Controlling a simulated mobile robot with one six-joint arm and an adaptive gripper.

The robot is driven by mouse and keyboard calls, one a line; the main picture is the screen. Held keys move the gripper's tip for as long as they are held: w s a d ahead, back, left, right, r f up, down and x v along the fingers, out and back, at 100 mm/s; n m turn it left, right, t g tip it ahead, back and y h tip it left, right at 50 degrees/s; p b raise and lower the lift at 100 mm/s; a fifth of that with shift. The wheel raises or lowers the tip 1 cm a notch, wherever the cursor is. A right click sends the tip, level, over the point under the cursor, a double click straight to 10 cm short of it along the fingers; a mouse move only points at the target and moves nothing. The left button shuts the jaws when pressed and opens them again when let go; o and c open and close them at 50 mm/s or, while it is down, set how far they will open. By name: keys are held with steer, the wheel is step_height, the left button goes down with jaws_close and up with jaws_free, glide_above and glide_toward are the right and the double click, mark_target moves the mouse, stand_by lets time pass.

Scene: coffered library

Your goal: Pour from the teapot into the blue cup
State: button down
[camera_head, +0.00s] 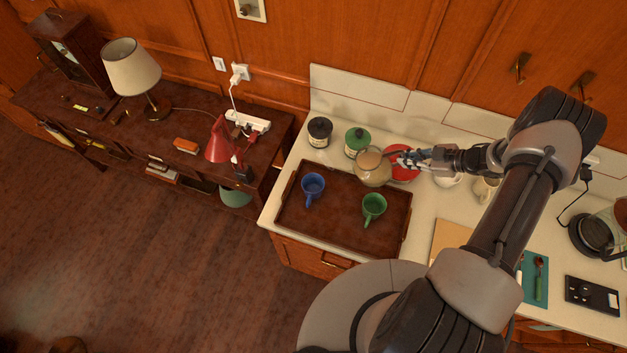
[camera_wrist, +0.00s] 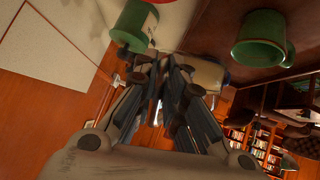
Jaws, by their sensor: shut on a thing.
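The beige teapot (camera_head: 372,168) is at the back edge of the tray, near the green-lidded jar. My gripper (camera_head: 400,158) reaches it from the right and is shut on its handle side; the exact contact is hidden. In the wrist view my fingers (camera_wrist: 165,80) are close together, with part of the pale teapot (camera_wrist: 208,76) behind them. I cannot tell how high the teapot is held. The blue cup (camera_head: 312,185) stands upright on the left of the dark tray (camera_head: 338,225), to the left of and nearer than the teapot.
A green cup (camera_head: 374,207) stands on the tray's right part. A black-lidded jar (camera_head: 320,131) and a green-lidded jar (camera_head: 357,142) stand behind the tray. A red dish (camera_head: 403,174) lies under my gripper. A cutting board (camera_head: 450,236) is to the right.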

steer(key=shift+a+r+p, duration=0.4)
steer(key=shift+r+p, duration=0.05)
steer(key=shift+p, duration=0.2)
steer(key=shift+r+h+p, duration=0.1)
steer(key=shift+h+p, duration=0.2)
steer(key=shift+a+r+p, duration=0.15)
steer(key=shift+a+p, duration=0.2)
steer(key=shift+s+a+r+n+h+p, duration=0.1)
steer(key=shift+a+r+n+h+p, duration=0.15)
steer(key=shift+p, duration=0.35)
steer(key=shift+a+h+p, duration=0.25)
steer(key=shift+h+p, duration=0.05)
steer(key=shift+h, duration=0.05)
steer(key=shift+a, duration=0.2)
steer(key=shift+a, duration=0.2)
